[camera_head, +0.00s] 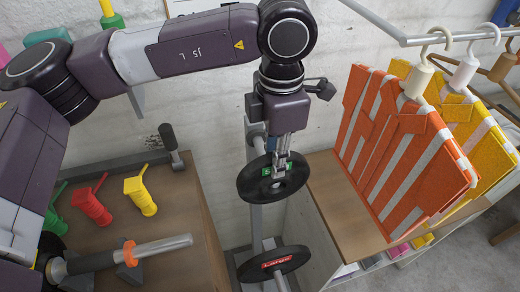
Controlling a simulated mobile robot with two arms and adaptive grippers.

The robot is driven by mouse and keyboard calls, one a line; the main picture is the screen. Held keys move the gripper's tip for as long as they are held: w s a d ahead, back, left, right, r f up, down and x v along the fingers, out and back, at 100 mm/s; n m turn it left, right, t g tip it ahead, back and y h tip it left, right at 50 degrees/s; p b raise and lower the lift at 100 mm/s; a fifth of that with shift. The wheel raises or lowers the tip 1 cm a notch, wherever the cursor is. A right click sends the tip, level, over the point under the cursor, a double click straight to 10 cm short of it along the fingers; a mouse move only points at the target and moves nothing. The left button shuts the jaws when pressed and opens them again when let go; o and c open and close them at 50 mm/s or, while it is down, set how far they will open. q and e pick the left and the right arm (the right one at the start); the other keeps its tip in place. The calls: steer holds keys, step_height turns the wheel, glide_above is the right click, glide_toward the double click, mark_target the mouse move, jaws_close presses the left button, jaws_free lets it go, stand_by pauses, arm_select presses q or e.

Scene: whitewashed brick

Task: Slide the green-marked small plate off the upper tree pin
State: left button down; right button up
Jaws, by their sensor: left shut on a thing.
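The small black plate with green marks (256,189) is upright in front of the weight tree's grey post (254,222). My left gripper (281,168) comes down from above and is shut on its upper rim, by the green marks. I cannot tell whether the upper pin is still inside the plate's hole, because the gripper and plate cover that area. A larger black plate with a red label (273,263) sits lower on the tree, apart from the small plate. My right gripper is not in view.
Left of the tree, a wooden bench top (185,205) holds red (91,201) and yellow (141,191) clamps and a metal bar with an orange collar (128,253). On the right, orange vests (400,150) hang from a rail above a wooden cabinet. A white brick wall is behind.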

arm_select(q)
steer(key=shift+s+r, duration=0.1)
steer(key=shift+s+d+b, duration=0.25)
steer(key=shift+s+b, duration=0.1)
steer(key=shift+s, duration=0.4)
steer(key=shift+s+d+b, duration=0.3)
steer(key=shift+s, duration=0.45)
steer(key=shift+s+d+b, duration=0.25)
steer(key=shift+s+b, duration=0.1)
steer(key=shift+s, duration=0.4)
steer(key=shift+s, duration=0.1)
steer(key=shift+s+d+b, duration=0.3)
steer(key=shift+s+b, duration=0.15)
steer(key=shift+s, duration=0.45)
steer(key=shift+r, duration=0.15)
step_height(320, 180, up, 5)
steer(key=shift+f+p, duration=0.1)
steer(key=shift+p, duration=1.05)
steer(key=shift+w, duration=0.1)
